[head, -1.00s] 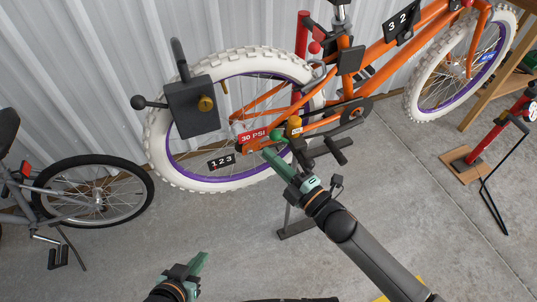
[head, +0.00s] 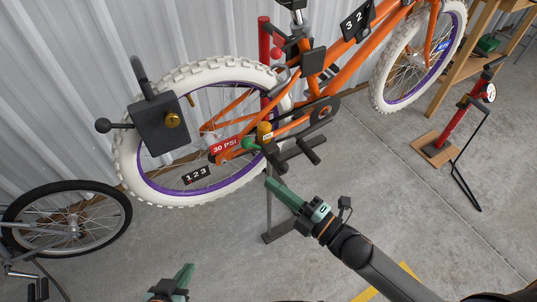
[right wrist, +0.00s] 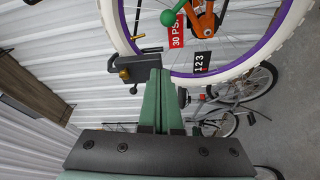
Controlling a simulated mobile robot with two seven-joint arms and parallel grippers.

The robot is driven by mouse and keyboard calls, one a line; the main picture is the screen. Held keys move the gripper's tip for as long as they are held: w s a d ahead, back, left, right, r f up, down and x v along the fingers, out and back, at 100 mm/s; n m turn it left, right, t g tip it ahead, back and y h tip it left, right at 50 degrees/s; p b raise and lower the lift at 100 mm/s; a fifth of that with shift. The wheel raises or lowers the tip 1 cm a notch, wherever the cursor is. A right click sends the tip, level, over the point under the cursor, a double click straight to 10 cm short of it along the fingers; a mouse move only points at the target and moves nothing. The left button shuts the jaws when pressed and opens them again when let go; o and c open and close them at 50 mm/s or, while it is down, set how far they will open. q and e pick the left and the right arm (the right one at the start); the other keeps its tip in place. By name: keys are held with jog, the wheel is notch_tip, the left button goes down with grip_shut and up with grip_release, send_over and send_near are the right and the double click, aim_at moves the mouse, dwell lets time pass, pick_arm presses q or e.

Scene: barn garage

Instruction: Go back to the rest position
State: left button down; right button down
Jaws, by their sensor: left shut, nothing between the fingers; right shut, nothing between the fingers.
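My right gripper (head: 268,182) is shut and empty, in front of and below the rear hub of the orange bike (head: 318,97), apart from it. Its green fingers, pressed together, also show in the right wrist view (right wrist: 157,92). My left gripper (head: 188,270) is shut and empty low in the head view, over the bare floor. A green knob (head: 248,144) sits near the bike's rear hub, beside an orange-yellow part (head: 264,130).
A dark box with a brass knob (head: 172,120) stands at the rear white tire (head: 128,165). A grey bike (head: 70,225) stands at left. A red pump (head: 452,130) on a wooden base stands at right. A stand foot (head: 280,233) is on the floor.

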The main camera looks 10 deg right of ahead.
pick_arm(q)
jog(key=shift+s, duration=0.1)
